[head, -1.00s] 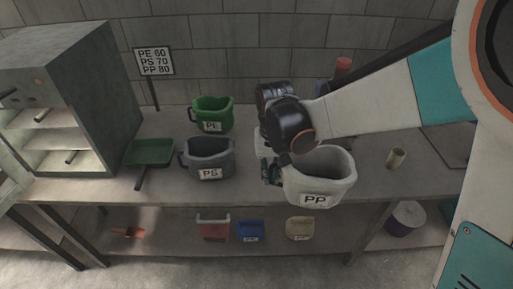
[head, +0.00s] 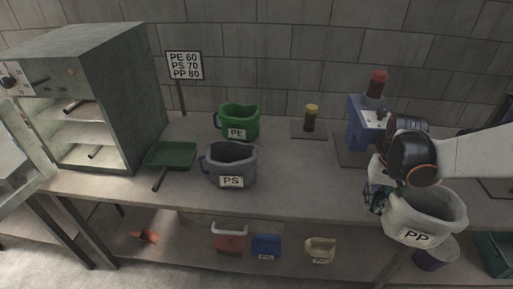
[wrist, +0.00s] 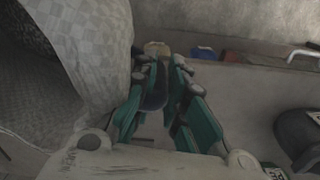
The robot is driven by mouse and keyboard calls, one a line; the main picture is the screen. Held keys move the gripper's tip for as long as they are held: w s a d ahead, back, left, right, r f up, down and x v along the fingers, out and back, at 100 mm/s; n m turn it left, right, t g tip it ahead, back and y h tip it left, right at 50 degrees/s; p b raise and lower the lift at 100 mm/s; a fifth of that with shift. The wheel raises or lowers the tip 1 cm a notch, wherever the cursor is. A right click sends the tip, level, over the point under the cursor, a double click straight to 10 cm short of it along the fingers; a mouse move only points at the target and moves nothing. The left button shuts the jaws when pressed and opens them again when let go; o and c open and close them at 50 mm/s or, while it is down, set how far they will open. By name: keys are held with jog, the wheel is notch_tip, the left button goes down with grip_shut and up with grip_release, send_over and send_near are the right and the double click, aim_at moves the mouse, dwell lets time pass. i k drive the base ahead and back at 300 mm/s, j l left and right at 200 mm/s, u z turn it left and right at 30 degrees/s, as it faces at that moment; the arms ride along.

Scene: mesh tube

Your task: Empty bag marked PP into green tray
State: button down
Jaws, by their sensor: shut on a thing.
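The pale bag marked PP (head: 414,238) hangs from my gripper (head: 374,197) at the right of the head view, in front of the bench edge. The gripper is shut on it, and the bag is nearly upright with its open mouth up. In the wrist view the bag (wrist: 100,40) fills the left side, beside the gripper's teal fingers (wrist: 168,115). What the bag holds cannot be made out. The green tray (head: 171,155) lies on the bench at the left, with its handle toward the front. The tray looks empty and is well apart from the gripper.
A green PE bag (head: 239,121) and a grey PS bag (head: 230,165) stand right of the tray. An oven with shelves (head: 95,100) is at the left. A blue machine (head: 362,125) stands behind the gripper. The bench middle is clear.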

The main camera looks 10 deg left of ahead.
aim_at(165, 156)
jog(key=j+z, duration=0.1)
jog(key=z, duration=0.3)
jog(key=j+z, duration=0.15)
jog(key=z, duration=0.2)
jog(key=j+z, duration=0.1)
jog(key=z, duration=0.3)
jog(key=k+j+z, duration=0.1)
jog(key=j+z, duration=0.15)
jog(key=j, duration=0.15)
jog(key=k+j+z, duration=0.2)
jog(key=j, duration=0.2)
jog(key=k+j+z, duration=0.45)
jog(key=j, duration=0.25)
jog(key=k+j, duration=0.45)
jog(key=j, duration=0.2)
jog(key=k+j+z, duration=0.15)
jog(key=k+j, duration=0.25)
jog(key=j, duration=0.2)
jog(key=k+j, duration=0.1)
jog(key=k, duration=0.2)
jog(key=k+j+u, duration=0.1)
jog(key=k, duration=0.15)
jog(key=i+j+z, duration=0.1)
jog(key=i+j, duration=0.05)
jog(key=i, duration=0.1)
